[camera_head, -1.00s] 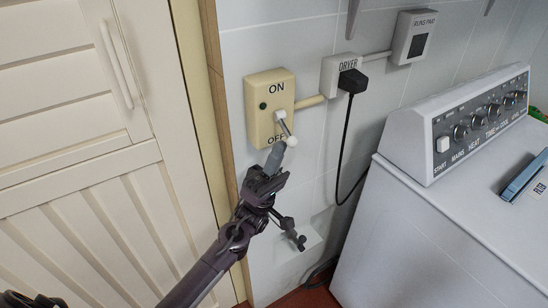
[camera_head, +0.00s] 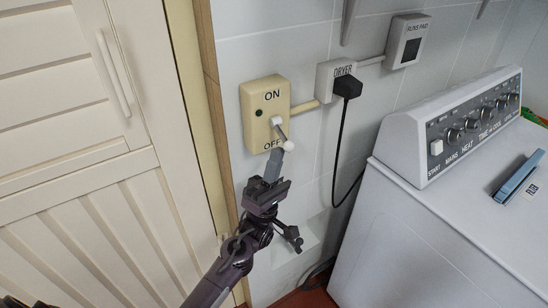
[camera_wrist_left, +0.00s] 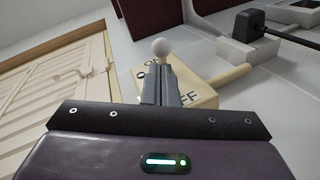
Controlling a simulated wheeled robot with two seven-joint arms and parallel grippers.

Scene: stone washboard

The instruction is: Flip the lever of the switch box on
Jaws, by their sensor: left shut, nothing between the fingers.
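The cream switch box (camera_head: 264,112) is on the tiled wall, marked ON at the top and OFF at the bottom. Its lever (camera_head: 281,131) slants down toward OFF and ends in a white ball knob (camera_head: 288,146). My left gripper (camera_head: 275,158) is shut and empty, with its fingertips just below the knob. In the left wrist view the shut fingers (camera_wrist_left: 161,84) point up at the knob (camera_wrist_left: 161,46), with the box (camera_wrist_left: 200,92) behind them. I cannot tell whether the fingertips touch the knob. My right gripper is not in view.
A dryer plug (camera_head: 347,86) with a hanging black cable is in a socket right of the box. A white machine (camera_head: 420,200) stands at the right. A cream slatted door (camera_head: 75,150) is at the left.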

